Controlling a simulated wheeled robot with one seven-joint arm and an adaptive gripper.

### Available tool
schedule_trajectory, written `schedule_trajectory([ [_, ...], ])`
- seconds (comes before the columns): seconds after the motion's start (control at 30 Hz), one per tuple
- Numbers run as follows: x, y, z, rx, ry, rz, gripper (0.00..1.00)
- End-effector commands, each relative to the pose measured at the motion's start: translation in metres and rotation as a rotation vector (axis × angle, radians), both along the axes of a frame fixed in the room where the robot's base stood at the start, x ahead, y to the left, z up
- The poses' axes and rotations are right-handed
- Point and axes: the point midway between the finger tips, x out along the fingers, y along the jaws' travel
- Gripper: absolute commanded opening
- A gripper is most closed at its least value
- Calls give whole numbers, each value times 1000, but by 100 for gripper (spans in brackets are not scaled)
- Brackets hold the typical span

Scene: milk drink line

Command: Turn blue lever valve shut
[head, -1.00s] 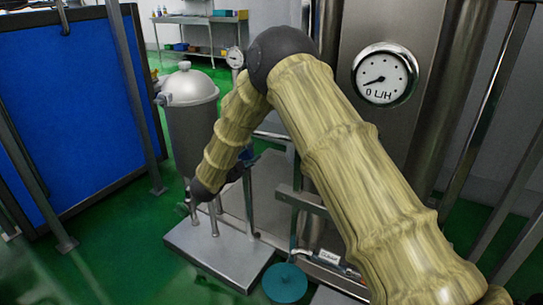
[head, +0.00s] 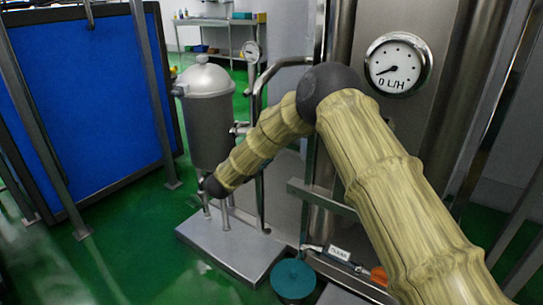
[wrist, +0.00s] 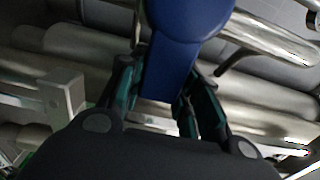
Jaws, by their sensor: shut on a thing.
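The blue lever (wrist: 182,45) fills the top middle of the wrist view, with a wide rounded end and a narrower straight part. My gripper (wrist: 163,82) is shut on this narrower part, with one dark green-lined finger on each side. The lever's pivot and the valve body cannot be made out. In the head view my forearm slopes down to the left in front of the pipework. The gripper and the lever cannot be made out there.
A steel vessel (head: 208,115) stands on a metal plinth (head: 235,245) left of my arm. A round dial (head: 398,64) reading 0 L/H is on the right. A teal disc (head: 293,279) is low in front. Green floor is open at left.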

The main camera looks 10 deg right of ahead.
Motion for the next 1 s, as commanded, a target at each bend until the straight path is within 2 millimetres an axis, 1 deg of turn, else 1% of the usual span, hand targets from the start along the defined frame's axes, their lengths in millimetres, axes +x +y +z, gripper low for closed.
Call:
schedule_trajectory([
  [0.03,-1,8,-2,6,1,11,0],
  [0.33,-1,10,-3,8,1,15,0],
  [0.37,-1,10,-3,8,2,16,37],
  [0.4,-1,10,-3,7,2,15,44],
  [0.47,-1,7,-2,6,1,12,55],
  [0.6,-1,-2,-2,5,1,2,55],
  [0.73,-1,-3,-1,4,0,-1,55],
  [0.87,-4,0,-1,4,0,0,55],
  [1.0,-14,11,-1,3,1,2,55],
])
